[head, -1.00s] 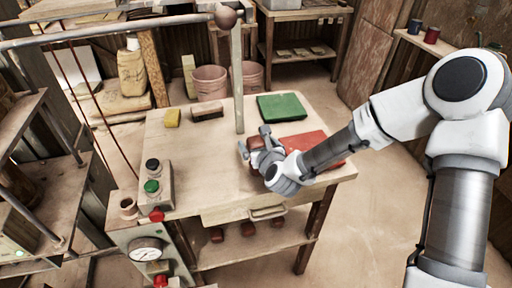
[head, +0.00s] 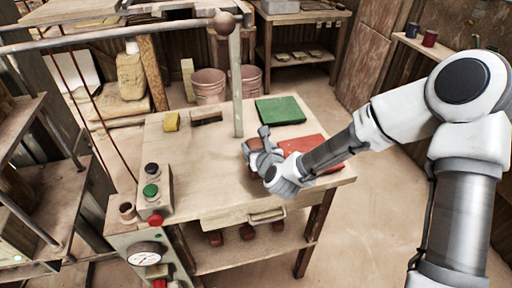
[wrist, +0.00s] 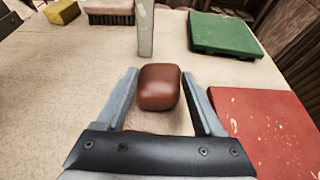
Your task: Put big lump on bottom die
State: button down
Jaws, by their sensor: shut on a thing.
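A rounded reddish-brown lump (wrist: 159,87), which I take as the big lump, is between the two fingers of my gripper (wrist: 160,88) in the wrist view. My gripper is shut on it near the fingertips. In the head view my gripper (head: 257,146) is over the worktable, left of a red board, and mostly hides the lump. I cannot tell whether the lump touches the tabletop. I cannot make out the bottom die for certain in either view.
The red board (wrist: 268,130) lies right of my gripper, and a green board (head: 280,109) lies behind. A post (head: 236,95) stands at the table's back, near a brush (head: 206,117) and yellow block (head: 171,121). A button box (head: 155,192) is at left. Bare tabletop lies between.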

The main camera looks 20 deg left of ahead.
notch_tip(320, 180, up, 3)
jog(key=shift+w+r+p, duration=0.1)
jog(key=shift+r+p, duration=0.05)
jog(key=shift+p, duration=0.2)
jog(key=d+r+p, duration=0.2)
jog(key=d+r, duration=0.5)
jog(key=d, duration=0.5)
jog(key=d+f+m+t+h+p, duration=0.1)
jog(key=d+f+m+h+p, duration=0.1)
jog(key=d, duration=0.7)
jog(key=w+d+f+m+t+h+p, duration=0.1)
jog(key=d+f+m+h, duration=0.3)
jog(key=d, duration=0.6)
jog(key=shift+h+p, duration=0.5)
jog(key=shift+p, duration=0.25)
jog(key=shift+w+d+f, duration=0.1)
